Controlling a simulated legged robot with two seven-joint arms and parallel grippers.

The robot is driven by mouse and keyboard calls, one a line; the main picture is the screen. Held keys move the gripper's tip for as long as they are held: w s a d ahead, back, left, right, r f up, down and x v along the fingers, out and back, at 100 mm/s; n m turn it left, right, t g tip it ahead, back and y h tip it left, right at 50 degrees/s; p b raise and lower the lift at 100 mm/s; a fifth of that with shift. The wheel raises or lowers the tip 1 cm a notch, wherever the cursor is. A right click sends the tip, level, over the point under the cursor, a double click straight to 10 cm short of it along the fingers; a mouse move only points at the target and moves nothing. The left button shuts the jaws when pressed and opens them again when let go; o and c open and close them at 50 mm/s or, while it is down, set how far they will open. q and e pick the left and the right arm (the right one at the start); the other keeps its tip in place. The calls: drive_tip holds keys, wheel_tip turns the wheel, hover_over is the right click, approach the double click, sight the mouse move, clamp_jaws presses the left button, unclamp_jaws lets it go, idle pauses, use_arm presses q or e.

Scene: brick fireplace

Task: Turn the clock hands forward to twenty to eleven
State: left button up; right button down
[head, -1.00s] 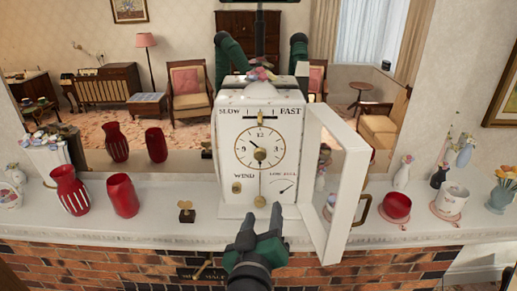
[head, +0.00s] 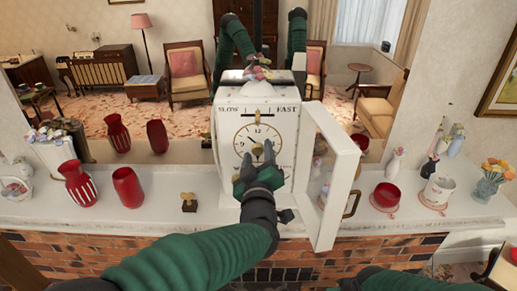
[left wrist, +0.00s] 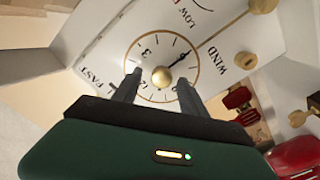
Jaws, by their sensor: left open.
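The white clock (head: 229,118) stands on the mantel with its glass door (head: 334,185) swung open to the right. My left gripper (head: 256,160) is in front of the lower dial (head: 243,132), jaws open. In the left wrist view, its two fingers (left wrist: 158,80) lie on either side of the brass centre knob (left wrist: 161,76); contact cannot be told. The other hand is not clear. The fingers hide part of the dial. My right gripper is out of view.
Red vases (head: 128,188) and a brass key-like piece (head: 188,203) stand left of the clock. A red pot (head: 386,196), white mug (head: 437,190) and flower vase (head: 487,187) stand right, beyond the open door. A mirror is behind; bricks are below.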

use_arm(q)
drive_tip(key=shift+w, duration=0.5)
drive_tip(key=shift+a, duration=0.1)
drive_tip(key=shift+s, duration=0.1)
clamp_jaws()
drive_tip(key=m+p, duration=0.1)
drive_tip(key=m, duration=0.2)
drive_tip(key=shift+m, duration=1.3)
unclamp_jaws()
